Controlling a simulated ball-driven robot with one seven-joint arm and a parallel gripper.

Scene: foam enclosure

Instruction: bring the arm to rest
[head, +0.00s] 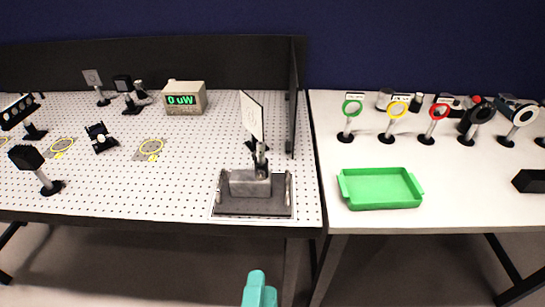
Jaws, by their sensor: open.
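A teal, rounded part of my own arm shows at the bottom edge, below and in front of the pegboard table's front edge. It is apart from everything on the tables. No gripper fingers can be made out, and the rest of the arm is outside the picture.
A grey block stands on a dark tray (225,206) near the perforated table's (150,197) front edge, with an upright white card (251,115) behind. A black partition (293,95) stands beside it. A green tray (380,202) and several ring mounts are on the white table (460,210).

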